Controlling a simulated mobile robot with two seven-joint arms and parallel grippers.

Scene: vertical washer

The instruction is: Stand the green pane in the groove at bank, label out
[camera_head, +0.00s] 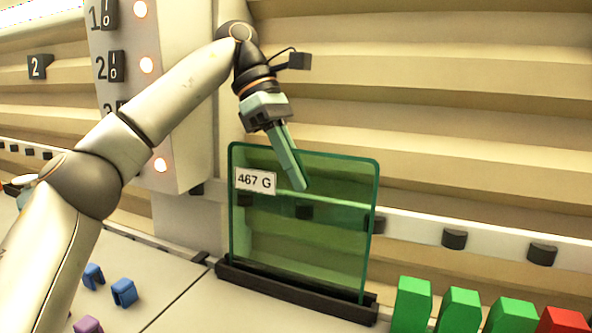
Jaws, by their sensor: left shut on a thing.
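The green pane (330,235) is clear green glass with rounded top corners. It stands upright, with its lower edge at the dark grooved bar (262,288); the bar's front lip hides whether it rests fully on the groove's bottom. Its white label (255,181), reading "467 G", is at the pane's upper left and faces me. My left gripper (297,180) reaches down from above and is shut on the pane at the middle of its top edge. One finger shows in front of the glass. My right gripper is not in view.
Several green blocks (413,303) and a red block (563,320) stand to the right of the bar. Blue clips (123,292) and a purple piece (88,325) lie at lower left. A pale rail with black pads (454,239) runs behind the pane. A numbered switch column (150,90) stands behind my arm.

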